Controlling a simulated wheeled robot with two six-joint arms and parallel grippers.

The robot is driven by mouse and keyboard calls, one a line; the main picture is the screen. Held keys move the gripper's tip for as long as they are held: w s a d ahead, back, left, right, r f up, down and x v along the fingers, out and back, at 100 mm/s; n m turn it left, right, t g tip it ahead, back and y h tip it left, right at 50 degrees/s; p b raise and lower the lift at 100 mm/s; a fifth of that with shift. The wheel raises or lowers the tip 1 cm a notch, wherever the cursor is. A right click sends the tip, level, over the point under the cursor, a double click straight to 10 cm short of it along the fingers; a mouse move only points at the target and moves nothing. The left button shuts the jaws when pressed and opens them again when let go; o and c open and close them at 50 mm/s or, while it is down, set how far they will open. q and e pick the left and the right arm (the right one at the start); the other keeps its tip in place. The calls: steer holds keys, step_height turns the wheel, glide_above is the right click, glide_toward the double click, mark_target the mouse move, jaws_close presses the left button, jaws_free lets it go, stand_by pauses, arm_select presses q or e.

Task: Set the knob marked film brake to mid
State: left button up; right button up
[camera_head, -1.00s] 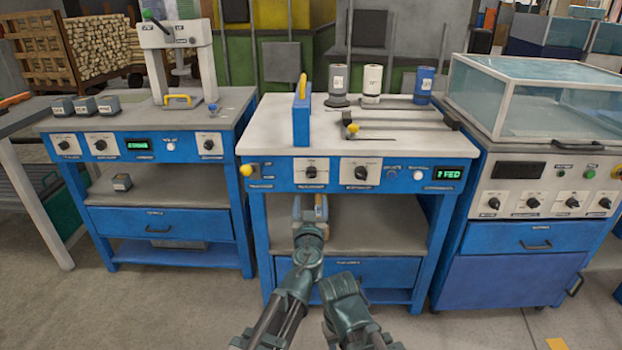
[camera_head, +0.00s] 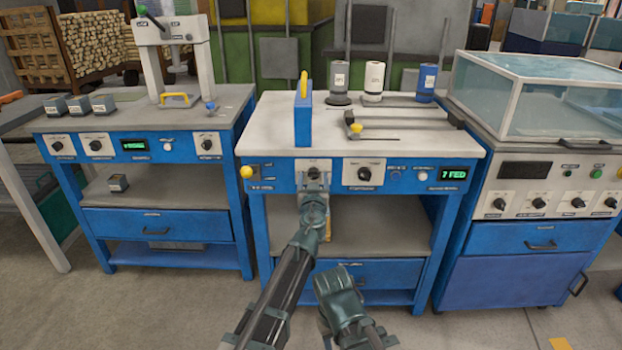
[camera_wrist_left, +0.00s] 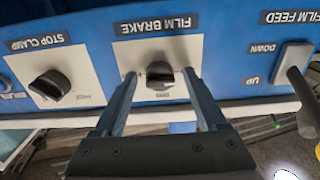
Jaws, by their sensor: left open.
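The film brake knob (camera_head: 314,173) is a black knob on a white plate on the blue front panel of the middle bench. In the left wrist view the knob (camera_wrist_left: 160,75) appears upside down under its FILM BRAKE label, its grip bar lying roughly level across the picture. My left gripper (camera_head: 314,186) is at the panel just below and in front of the knob. In the left wrist view its two fingers (camera_wrist_left: 160,82) are open, one on each side of the knob; contact is not clear. My right arm shows at the bottom, its gripper not visible.
The stop clamp knob (camera_head: 364,174) sits just right on the same panel, also in the left wrist view (camera_wrist_left: 50,85). A yellow knob (camera_head: 246,171) sticks out at the panel's left end. A display (camera_head: 454,174) reads 7 FED.

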arm_select(q)
jaws_close()
stand_by(0.4)
steer(key=shift+m, duration=0.3)
steer(key=m, duration=0.3)
steer(key=shift+m, duration=0.4)
steer(key=m, duration=0.4)
steer(key=shift+a+m, duration=0.1)
steer(key=shift+m, duration=0.2)
steer(key=m, duration=0.4)
steer(key=shift+m, duration=0.3)
steer(key=shift+r+m, duration=0.1)
steer(key=shift+m, duration=2)
steer(key=shift+s, duration=0.1)
